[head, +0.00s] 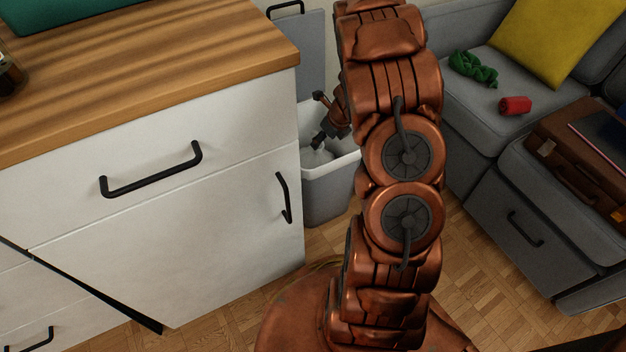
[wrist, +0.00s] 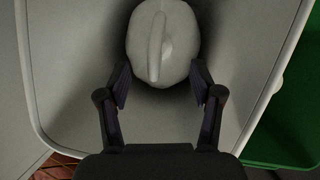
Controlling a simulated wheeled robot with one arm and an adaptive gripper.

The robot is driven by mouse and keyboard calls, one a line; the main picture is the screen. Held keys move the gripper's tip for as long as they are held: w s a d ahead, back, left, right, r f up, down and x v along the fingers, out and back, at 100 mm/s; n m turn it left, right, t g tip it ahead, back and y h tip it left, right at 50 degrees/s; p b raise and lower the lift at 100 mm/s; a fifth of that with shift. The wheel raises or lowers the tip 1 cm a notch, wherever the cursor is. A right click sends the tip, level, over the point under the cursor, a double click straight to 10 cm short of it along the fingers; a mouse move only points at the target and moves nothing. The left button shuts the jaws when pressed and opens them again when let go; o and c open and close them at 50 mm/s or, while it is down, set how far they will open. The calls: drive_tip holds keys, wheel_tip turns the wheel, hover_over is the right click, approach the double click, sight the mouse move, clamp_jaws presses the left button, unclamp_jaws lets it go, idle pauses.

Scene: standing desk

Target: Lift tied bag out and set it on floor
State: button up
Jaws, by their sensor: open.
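A grey bin (head: 328,190) stands on the floor between the white cabinet and the sofa, its lid raised at the back. The pale tied bag (head: 317,157) sits inside the bin, mostly hidden by the bin wall and my arm. In the wrist view the bag (wrist: 160,45) is a rounded pale lump with a raised knot or tail, inside the bin's rim (wrist: 32,95). My gripper (wrist: 160,88) is open over the bin, with its two fingers apart on the near side of the bag. It also shows in the head view (head: 318,138), above the bin opening.
A white cabinet (head: 150,230) with a wooden top stands left of the bin. A grey sofa (head: 470,110) is at right, with a yellow cushion (head: 550,35), a red roll (head: 515,105) and a brown suitcase (head: 570,150). Wooden floor (head: 225,310) shows in front. Something green (wrist: 295,125) lies beside the bin.

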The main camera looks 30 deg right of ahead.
sight(310, 158)
drive_tip(key=b+x, duration=0.3)
drive_tip(key=x, duration=0.3)
drive_tip(key=shift+w, duration=0.1)
drive_tip(key=shift+w+a+f, duration=0.1)
drive_tip(key=shift+w+f, duration=0.2)
drive_tip(key=c, duration=1.2)
drive_tip(key=shift+c, duration=0.2)
